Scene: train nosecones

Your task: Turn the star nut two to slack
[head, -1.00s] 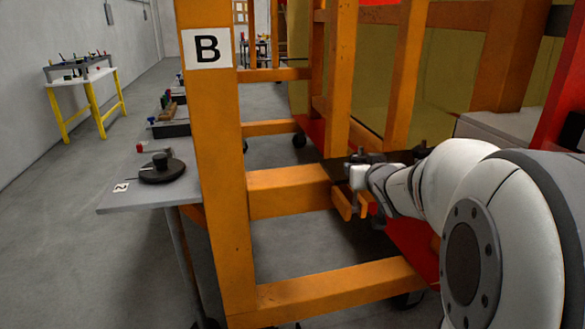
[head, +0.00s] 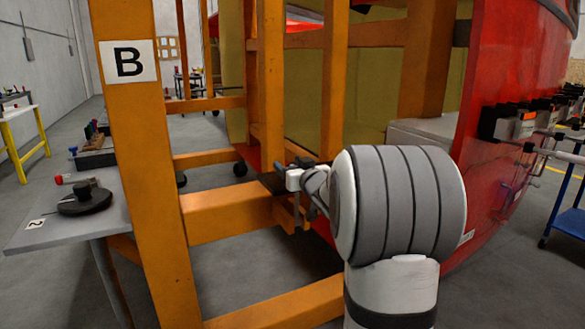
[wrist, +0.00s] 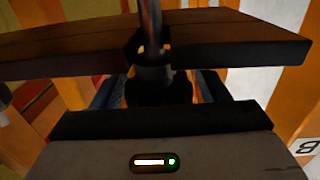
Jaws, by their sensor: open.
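A dark knob-like piece (wrist: 160,88) on an upright rod (wrist: 151,28) shows in the wrist view; it may be the star nut, but it is too dark to make out lobes or a number. The rod passes a dark plank (wrist: 235,42). My gripper (wrist: 160,92) is open, with one blue-grey finger on each side of the knob. Contact cannot be told. In the head view my gripper (head: 290,214) is at the orange frame's middle beam, partly hidden by my arm.
The orange frame (head: 145,180) has a post marked B. A grey shelf (head: 35,235) marked 2 bears a black disc with a knob (head: 84,200). A red train nose (head: 480,130) and a blue cart (head: 570,220) stand at right. Grey floor is open at lower right.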

